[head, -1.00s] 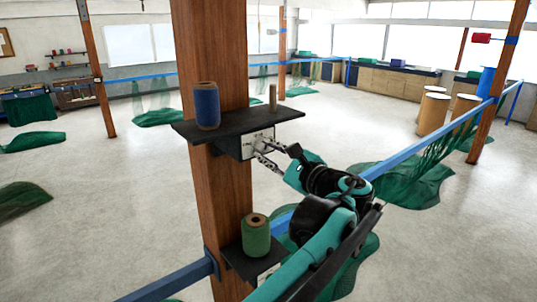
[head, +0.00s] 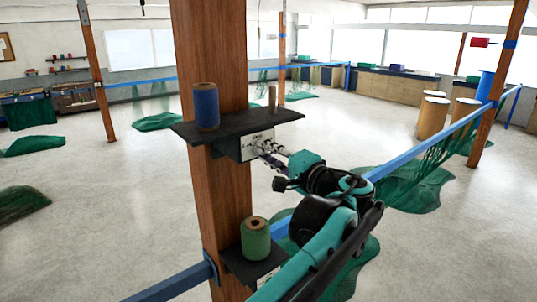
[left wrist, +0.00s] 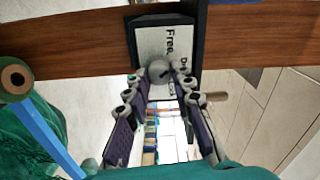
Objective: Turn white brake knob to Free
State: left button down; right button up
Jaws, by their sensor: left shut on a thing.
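The white brake knob (left wrist: 158,71) sits on a pale label plate (left wrist: 150,45) with dark lettering. The word "Free" is readable, and other words are partly covered. In the head view the plate (head: 250,143) faces right under the upper black shelf. My left gripper (head: 268,150) reaches it from the right. In the left wrist view its fingertips (left wrist: 160,84) stand on both sides of the knob, shut on it. A small dark mark shows on the knob, but I cannot tell which word it points at. My right gripper is not in view.
The upper shelf (head: 180,130) on the wooden post (head: 222,205) holds a blue spool (head: 206,106) and a bare peg (head: 272,98). A green spool (head: 255,238) stands on a lower shelf, close to my left arm. A blue rail (head: 420,143) with green netting runs behind the arm.

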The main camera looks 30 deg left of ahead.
pick_arm(q)
jog(key=shift+n, duration=2.1)
jog(key=c, duration=1.3)
grip_release()
jog(key=v, duration=1.2)
jog(key=shift+s+f, duration=0.1)
